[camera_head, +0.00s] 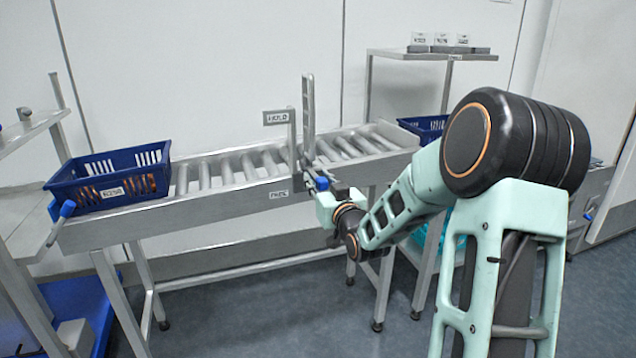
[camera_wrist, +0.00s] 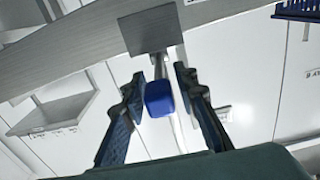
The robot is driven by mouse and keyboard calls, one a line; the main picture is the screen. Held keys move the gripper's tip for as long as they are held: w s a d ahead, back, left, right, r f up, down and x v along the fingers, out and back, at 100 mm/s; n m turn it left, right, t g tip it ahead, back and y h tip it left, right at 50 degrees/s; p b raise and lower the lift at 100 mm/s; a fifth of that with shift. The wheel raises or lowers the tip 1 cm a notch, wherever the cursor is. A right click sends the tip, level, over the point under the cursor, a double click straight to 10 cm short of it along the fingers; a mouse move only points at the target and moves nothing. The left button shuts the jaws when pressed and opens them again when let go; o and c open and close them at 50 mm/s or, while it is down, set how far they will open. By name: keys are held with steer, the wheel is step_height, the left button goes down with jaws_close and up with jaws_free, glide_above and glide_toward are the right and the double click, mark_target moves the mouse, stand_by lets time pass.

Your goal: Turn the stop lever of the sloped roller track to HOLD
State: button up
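The sloped roller track (camera_head: 232,193) runs across the head view. A HOLD label (camera_head: 276,118) is mounted high beside an upright slotted metal plate (camera_head: 308,108), and a FREE label (camera_head: 279,194) sits on the front rail. My gripper (camera_head: 322,184) is at the front rail, just right of the FREE label. In the wrist view, the blue knob of the stop lever (camera_wrist: 159,98) lies between the two fingers of my gripper (camera_wrist: 160,82), with a small gap visible on each side. The fingers are open. The lever's shaft is mostly hidden in the head view.
A blue crate (camera_head: 150,157) stands at the track's left end, near another blue-gripped handle (camera_head: 67,209). A second blue crate (camera_head: 424,124) is behind the right end. A metal shelf (camera_head: 430,55) stands at the back right. Floor is free in front of the track.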

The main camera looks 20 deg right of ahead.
steer(key=shift+w, duration=0.3)
steer(key=shift+c, duration=0.5)
jaws_close()
steer(key=shift+r, duration=0.1)
